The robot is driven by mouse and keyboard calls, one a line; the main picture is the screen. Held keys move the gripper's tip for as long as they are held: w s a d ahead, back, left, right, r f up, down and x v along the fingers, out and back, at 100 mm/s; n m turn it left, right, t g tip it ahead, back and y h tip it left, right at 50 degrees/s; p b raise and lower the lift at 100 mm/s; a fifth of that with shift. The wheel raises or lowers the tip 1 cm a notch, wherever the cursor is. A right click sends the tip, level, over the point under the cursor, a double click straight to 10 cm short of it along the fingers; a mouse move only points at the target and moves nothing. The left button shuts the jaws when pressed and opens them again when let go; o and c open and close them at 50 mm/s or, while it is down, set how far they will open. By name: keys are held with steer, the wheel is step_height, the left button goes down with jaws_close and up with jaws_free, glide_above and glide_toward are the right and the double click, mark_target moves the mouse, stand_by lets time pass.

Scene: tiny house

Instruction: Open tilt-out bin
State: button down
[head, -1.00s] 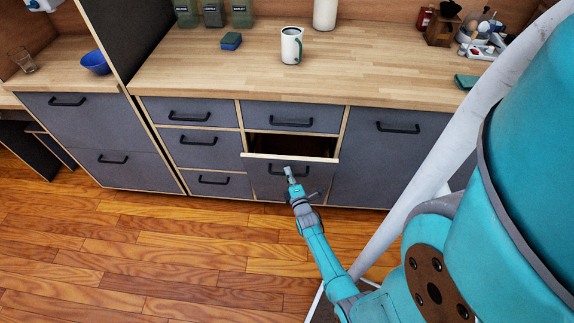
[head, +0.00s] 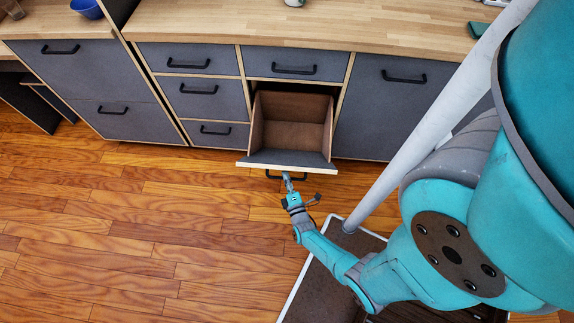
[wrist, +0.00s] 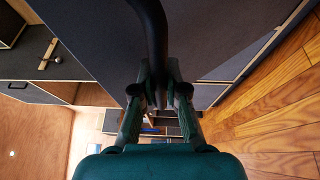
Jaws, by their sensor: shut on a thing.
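The tilt-out bin (head: 292,158) in the lower middle of the cabinet is tilted far out, its grey front leaning forward and its empty brown inside showing. Its black handle (head: 274,176) sticks out below the front's top edge. My gripper (head: 289,178) is at this handle. In the wrist view my gripper (wrist: 158,102) has its fingers shut on the black handle bar (wrist: 151,35), with the dark front panel (wrist: 95,45) close around it. Part of the handle is hidden behind the bin's edge and my gripper in the head view.
Closed grey drawers (head: 215,100) stand left of the bin, and another closed drawer (head: 295,65) is above it. A wide closed front (head: 390,105) is to the right. The wooden floor (head: 150,220) before the cabinet is clear.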

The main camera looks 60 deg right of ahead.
steer(key=shift+a+f, duration=0.1)
steer(key=shift+a, duration=0.1)
stand_by(0.3)
steer(key=c, duration=1.2)
jaws_free()
steer(key=v, duration=1.2)
